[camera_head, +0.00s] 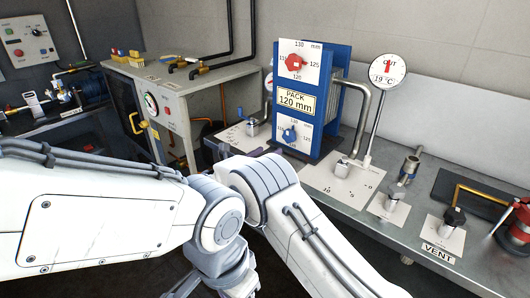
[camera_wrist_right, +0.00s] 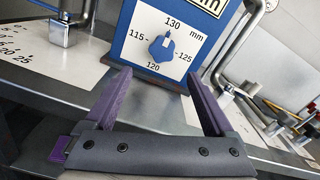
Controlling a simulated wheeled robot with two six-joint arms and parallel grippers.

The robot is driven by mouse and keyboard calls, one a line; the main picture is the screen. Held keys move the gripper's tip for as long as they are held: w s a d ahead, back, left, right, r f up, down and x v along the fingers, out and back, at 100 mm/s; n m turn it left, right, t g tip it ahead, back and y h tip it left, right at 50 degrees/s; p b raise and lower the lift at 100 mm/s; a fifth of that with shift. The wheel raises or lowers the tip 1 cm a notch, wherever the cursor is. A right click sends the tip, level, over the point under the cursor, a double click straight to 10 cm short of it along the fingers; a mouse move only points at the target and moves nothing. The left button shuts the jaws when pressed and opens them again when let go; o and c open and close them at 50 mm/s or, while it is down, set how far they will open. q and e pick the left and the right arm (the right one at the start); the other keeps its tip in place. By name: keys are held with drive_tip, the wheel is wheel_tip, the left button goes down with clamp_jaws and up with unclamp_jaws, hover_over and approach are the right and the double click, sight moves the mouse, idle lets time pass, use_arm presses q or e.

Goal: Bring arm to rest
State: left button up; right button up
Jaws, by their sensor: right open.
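My right gripper (camera_wrist_right: 160,75) is open in the right wrist view, with two purple fingers spread apart and nothing between them. Beyond the fingers is the blue pack stand (camera_wrist_right: 142,50) with a white dial plate and a blue knob (camera_wrist_right: 161,46). In the head view, my white arm links (camera_head: 265,190) fill the lower left and middle, and I cannot make out the right gripper's fingers there. The blue stand (camera_head: 340,110) shows just beyond them, with a red knob (camera_head: 296,62) above and the blue knob (camera_head: 290,133) below. My left gripper does not show.
The steel bench (camera_head: 480,265) runs along the right, with a round OUT gauge (camera_head: 388,71) reading 19 °C, several valves on white plates and a VENT label (camera_head: 438,253). A grey cabinet (camera_head: 180,92) with pipes stands behind my arms. The bench edge is close to my arm.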

drive_tip(key=s+d+r+m+g+y+p, duration=0.1)
drive_tip(key=s+d+r+m+g, duration=0.1)
drive_tip(key=s+m+g, duration=0.3)
drive_tip(key=s+d+r+m+g+y+p, duration=0.1)
drive_tip(key=s+d+r+m+p, duration=0.15)
drive_tip(key=s, duration=0.35)
drive_tip(key=s+d+r+m+g+y, duration=0.1)
drive_tip(key=s+d+r+m+g, duration=0.15)
drive_tip(key=s, duration=0.35)
drive_tip(key=s+r+m+g+y+p, duration=0.2)
drive_tip(key=s+m+y, duration=0.7)
drive_tip(key=s, duration=2)
drive_tip(key=m+g+p, duration=0.2)
drive_tip(key=m+g, duration=0.1)
drive_tip(key=m, duration=0.2)
drive_tip(key=shift+a+m, duration=0.25)
drive_tip(key=shift+m, duration=0.15)
